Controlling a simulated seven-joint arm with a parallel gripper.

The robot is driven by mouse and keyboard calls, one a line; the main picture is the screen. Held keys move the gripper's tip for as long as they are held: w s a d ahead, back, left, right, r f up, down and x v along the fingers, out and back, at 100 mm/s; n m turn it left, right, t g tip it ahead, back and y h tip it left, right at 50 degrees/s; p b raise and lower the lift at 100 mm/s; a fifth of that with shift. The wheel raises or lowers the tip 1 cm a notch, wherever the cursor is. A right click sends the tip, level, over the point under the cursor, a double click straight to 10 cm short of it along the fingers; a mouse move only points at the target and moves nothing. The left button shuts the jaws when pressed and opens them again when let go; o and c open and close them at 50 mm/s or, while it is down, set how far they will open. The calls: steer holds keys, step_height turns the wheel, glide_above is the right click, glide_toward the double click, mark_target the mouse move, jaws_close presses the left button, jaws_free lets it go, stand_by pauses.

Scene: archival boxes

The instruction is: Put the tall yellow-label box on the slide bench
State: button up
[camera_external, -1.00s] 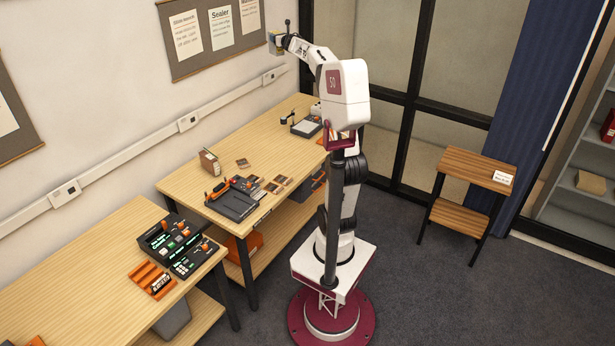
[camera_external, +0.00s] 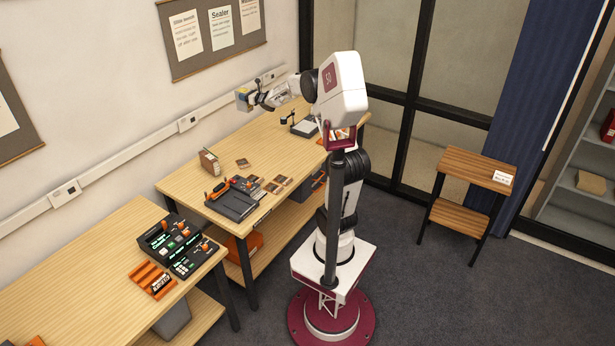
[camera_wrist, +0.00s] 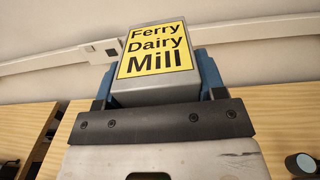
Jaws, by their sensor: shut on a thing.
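A grey box with a yellow label (camera_wrist: 155,50) reading "Ferry Dairy Mill" fills the top middle of the wrist view. My gripper (camera_wrist: 157,85) is shut on it, with a blue finger on each side. In the external view the held box (camera_external: 243,98) shows small, above the back part of the wooden bench and near the wall, with my gripper (camera_external: 256,97) beside it. It is clear of the bench top. The longer wooden bench (camera_external: 180,170) stands below, beside my base. I cannot tell by label which surface is the slide bench; one wall sign (camera_external: 185,32) seems to read "Slide bench".
On that bench are a brown upright box (camera_external: 208,161), a dark grey device (camera_external: 234,203), several small wooden pieces (camera_external: 284,181) and a tray (camera_external: 305,127). Black and orange devices (camera_external: 170,238) stand on the nearer bench. A wooden side table (camera_external: 475,170) stands right. The bench's back-middle is mostly clear.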

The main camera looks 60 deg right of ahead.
steer(key=s+a+f, duration=0.1)
steer(key=a+f, duration=0.3)
steer(key=f, duration=0.4)
steer(key=s+a+f+m+h, duration=0.1)
steer(key=s+a+f, duration=0.1)
steer(key=a+f, duration=0.3)
steer(key=s+a+f+h, duration=0.1)
steer(key=a+f, duration=0.4)
steer(key=f, duration=0.6)
steer(key=shift+s+f+m, duration=0.15)
steer(key=shift+s+m, duration=0.15)
steer(key=shift+s, duration=0.45)
steer(key=w+d+f, duration=0.1)
steer(key=w+d, duration=0.2)
steer(key=w, duration=1.1)
steer(key=shift+w+d+f, duration=0.15)
steer(key=shift+w+d, duration=0.2)
steer(key=shift+d, duration=0.05)
steer(key=shift+w+d+f, duration=0.1)
steer(key=shift+w+f, duration=0.1)
steer(key=shift+f, duration=0.7)
steer(key=shift+w+f, duration=0.2)
steer(key=shift+f, duration=0.7)
steer(key=shift+f, duration=0.15)
